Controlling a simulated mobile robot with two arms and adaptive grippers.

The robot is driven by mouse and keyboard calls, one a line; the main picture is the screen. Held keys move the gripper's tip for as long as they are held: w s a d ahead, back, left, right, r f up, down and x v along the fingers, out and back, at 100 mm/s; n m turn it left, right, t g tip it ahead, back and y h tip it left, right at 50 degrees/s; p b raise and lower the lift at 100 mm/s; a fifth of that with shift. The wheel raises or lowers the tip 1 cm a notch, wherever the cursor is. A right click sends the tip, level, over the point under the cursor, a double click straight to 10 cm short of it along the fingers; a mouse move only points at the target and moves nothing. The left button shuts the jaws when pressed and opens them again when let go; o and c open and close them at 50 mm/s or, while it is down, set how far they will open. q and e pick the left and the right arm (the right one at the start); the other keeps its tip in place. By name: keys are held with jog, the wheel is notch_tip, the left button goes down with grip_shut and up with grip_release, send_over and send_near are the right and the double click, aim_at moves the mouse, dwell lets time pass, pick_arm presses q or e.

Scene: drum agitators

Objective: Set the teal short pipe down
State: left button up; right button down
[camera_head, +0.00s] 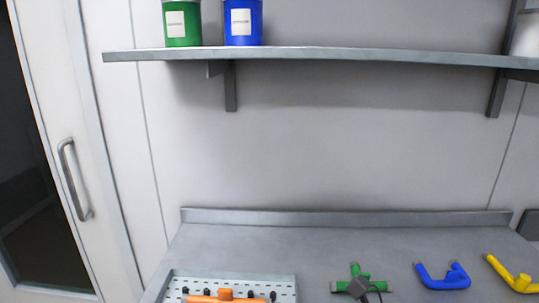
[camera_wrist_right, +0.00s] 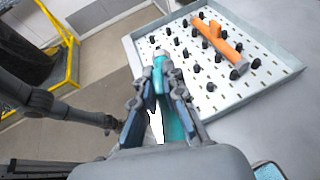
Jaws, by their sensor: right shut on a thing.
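The teal short pipe (camera_wrist_right: 174,122) shows in the right wrist view, held lengthwise between the fingers of my right gripper (camera_wrist_right: 160,82). The gripper is shut on it, and the fingers cover part of its sides. The teal pipe and my right gripper are not visible in the head view. My left gripper shows in neither view.
An orange pipe (camera_wrist_right: 219,43) lies in the tray among black pegs. In the head view, a green pipe (camera_head: 376,286) with a dark piece over it, a blue pipe (camera_head: 440,281) and a yellow pipe (camera_head: 511,276) lie on the grey worktop (camera_head: 330,240). Bare worktop lies behind them.

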jog(key=d+f+m+t, duration=0.1)
jog(key=d, duration=0.4)
jog(key=w+d+f+m+t+h, duration=0.1)
jog(key=d+f, duration=0.1)
jog(key=d, duration=0.3)
jog(key=d+f+m+t, duration=0.1)
jog(key=d+t, duration=0.1)
jog(key=d, duration=0.3)
jog(key=shift+w+f+m+h, duration=0.3)
jog(key=shift+w+f+h, duration=0.1)
jog(key=shift+d, duration=0.4)
jog(key=shift+a, duration=0.1)
